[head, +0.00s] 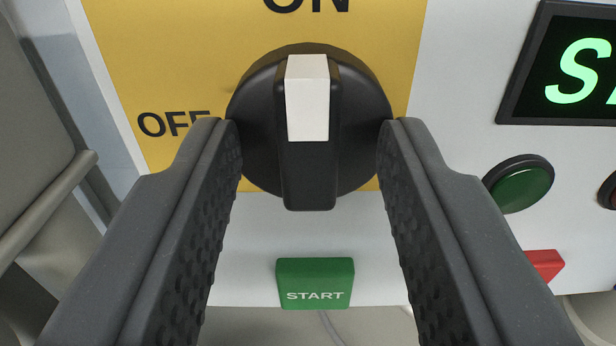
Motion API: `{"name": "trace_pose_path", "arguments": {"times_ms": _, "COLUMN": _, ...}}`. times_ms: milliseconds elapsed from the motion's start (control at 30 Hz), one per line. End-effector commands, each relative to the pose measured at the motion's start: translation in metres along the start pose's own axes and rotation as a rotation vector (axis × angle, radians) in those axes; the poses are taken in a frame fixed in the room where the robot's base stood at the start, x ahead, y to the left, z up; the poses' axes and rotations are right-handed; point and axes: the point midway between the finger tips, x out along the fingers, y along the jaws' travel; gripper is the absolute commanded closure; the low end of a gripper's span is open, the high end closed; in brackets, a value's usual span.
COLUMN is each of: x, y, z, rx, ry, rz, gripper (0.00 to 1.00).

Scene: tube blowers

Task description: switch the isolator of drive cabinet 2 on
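The isolator is a black rotary knob (308,185) with a white marker bar, on a yellow plate (160,60) in the head view. The marker bar stands upright, its white end at the top toward the word ON. The word OFF is printed to the left of the knob. My gripper (309,135) is open, its two dark fingers on either side of the knob. The fingertips are close to the knob's round edge; I cannot tell whether they touch it. The knob's handle stands clear between the fingers. No cabinet number shows.
A green START label (315,283) is below the knob. To the right are a round green button (521,186), a red label (545,264) and a dark display with green letters (570,75). A grey bar (45,205) is at the left.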

Motion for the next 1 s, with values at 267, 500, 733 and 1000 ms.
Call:
{"name": "trace_pose_path", "arguments": {"times_ms": 267, "x": -0.006, "y": 0.001, "z": 0.001, "rx": 0.000, "ry": 0.001, "rz": 0.001, "gripper": 0.64}}
{"name": "trace_pose_path", "arguments": {"times_ms": 500, "x": -0.040, "y": 0.001, "z": 0.003, "rx": 0.000, "ry": 0.005, "rz": 0.001, "gripper": 0.64}}
{"name": "trace_pose_path", "arguments": {"times_ms": 733, "x": -0.080, "y": 0.001, "z": 0.002, "rx": 0.001, "ry": 0.005, "rz": -0.001, "gripper": 0.64}}
{"name": "trace_pose_path", "arguments": {"times_ms": 1000, "x": -0.120, "y": 0.000, "z": 0.002, "rx": 0.000, "ry": 0.002, "rz": 0.000, "gripper": 0.64}}
